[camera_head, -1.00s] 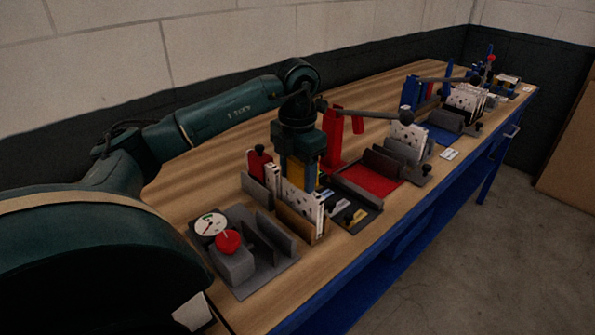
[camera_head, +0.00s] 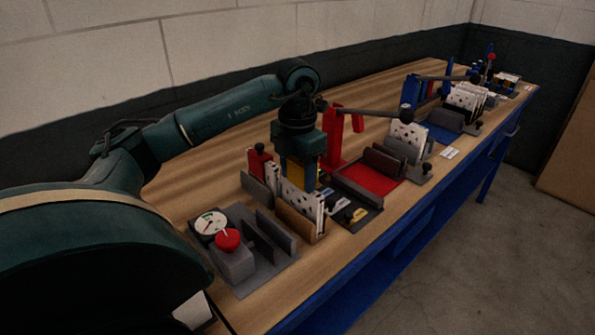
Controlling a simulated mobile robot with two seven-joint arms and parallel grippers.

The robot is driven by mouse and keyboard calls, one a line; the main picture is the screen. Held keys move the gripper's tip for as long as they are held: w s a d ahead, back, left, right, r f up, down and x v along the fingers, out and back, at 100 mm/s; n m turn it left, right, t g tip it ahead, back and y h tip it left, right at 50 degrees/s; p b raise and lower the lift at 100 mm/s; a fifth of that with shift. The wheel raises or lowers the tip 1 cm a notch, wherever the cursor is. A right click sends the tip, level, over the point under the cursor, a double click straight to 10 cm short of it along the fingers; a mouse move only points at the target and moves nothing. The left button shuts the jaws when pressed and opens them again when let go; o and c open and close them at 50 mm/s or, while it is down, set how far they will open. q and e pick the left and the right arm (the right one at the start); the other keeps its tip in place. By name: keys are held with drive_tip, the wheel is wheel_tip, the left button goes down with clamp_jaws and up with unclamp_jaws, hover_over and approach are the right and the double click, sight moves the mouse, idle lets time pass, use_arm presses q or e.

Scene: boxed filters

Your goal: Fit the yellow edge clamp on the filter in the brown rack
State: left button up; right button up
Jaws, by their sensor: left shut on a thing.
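My left gripper (camera_head: 303,176) reaches down over the brown rack (camera_head: 302,224) at the near part of the bench. It is shut on a yellow piece (camera_head: 293,171), which looks like the yellow edge clamp and is mostly hidden by the fingers. The white, dark-spotted filter (camera_head: 302,202) stands upright in the brown rack, just in front of and below the fingers. I cannot tell whether the clamp touches the filter. My right gripper is not in view.
A dark tray (camera_head: 369,219) with black-knobbed pieces, one yellow, lies right of the rack. A grey fixture with a dial (camera_head: 210,222) and red knob (camera_head: 228,239) stands in front. Behind are a red toggle press (camera_head: 335,140), a red mat (camera_head: 366,178) and more racks.

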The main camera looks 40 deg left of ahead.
use_arm(q)
drive_tip(key=shift+f+b, duration=0.35)
drive_tip(key=shift+f, duration=0.25)
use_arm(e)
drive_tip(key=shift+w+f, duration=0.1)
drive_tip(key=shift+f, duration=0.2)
use_arm(q)
drive_tip(key=o, duration=1.1)
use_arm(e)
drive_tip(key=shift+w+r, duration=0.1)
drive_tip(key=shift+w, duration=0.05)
use_arm(q)
wheel_tip(320, 180, up, 10)
drive_tip(key=shift+f+p, duration=0.15)
drive_tip(key=shift+p, duration=0.65)
wheel_tip(320, 180, up, 2)
drive_tip(key=shift+r+p, duration=0.25)
drive_tip(key=shift+p, duration=0.35)
drive_tip(key=shift+r, duration=0.55)
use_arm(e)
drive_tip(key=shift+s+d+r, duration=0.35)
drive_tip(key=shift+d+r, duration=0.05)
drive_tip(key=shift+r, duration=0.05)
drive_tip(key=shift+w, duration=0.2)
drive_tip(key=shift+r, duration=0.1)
